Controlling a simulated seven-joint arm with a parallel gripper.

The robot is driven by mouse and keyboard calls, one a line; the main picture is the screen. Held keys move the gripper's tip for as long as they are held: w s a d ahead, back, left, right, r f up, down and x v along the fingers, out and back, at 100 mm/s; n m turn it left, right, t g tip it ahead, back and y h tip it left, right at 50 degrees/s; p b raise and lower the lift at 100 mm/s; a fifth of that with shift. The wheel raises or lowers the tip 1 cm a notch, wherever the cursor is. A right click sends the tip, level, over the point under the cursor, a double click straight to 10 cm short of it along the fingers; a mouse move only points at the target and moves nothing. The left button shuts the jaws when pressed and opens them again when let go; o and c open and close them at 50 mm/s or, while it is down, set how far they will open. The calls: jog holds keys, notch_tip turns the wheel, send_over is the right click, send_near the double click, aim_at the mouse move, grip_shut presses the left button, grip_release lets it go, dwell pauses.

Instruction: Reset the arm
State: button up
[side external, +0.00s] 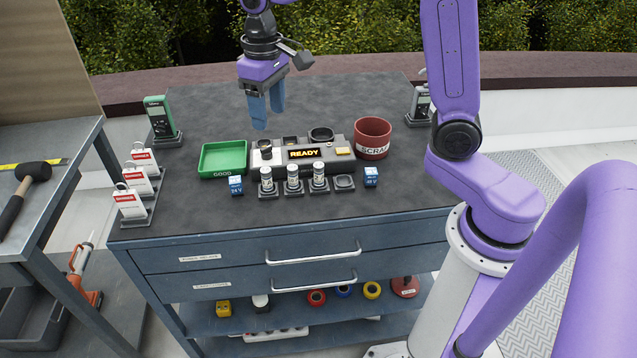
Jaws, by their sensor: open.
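My gripper (268,108) hangs over the back middle of the dark workbench top (200,215), with its blue fingers pointing down. It is open and holds nothing. It is above and behind the grey test unit (325,168), whose display reads READY. The fingers appear clear of the unit and the bench. My arm comes in from the right side of the picture.
A green GOOD tray (223,158) and a red SCRAP bin (372,138) flank the unit. Several small cylinders (292,178) and two blue blocks (236,186) stand in front. Red-and-white tags (130,203) and a green meter (160,120) line the left edge.

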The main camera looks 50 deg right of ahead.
jog(key=s+d+f+n, duration=0.1)
jog(key=s+n, duration=0.4)
jog(key=s, duration=0.9)
jog(key=s+d+f+n, duration=0.2)
jog(key=s+n, duration=0.3)
jog(key=s, duration=0.8)
jog(key=shift+s+f, duration=0.4)
jog(key=shift+f, duration=0.05)
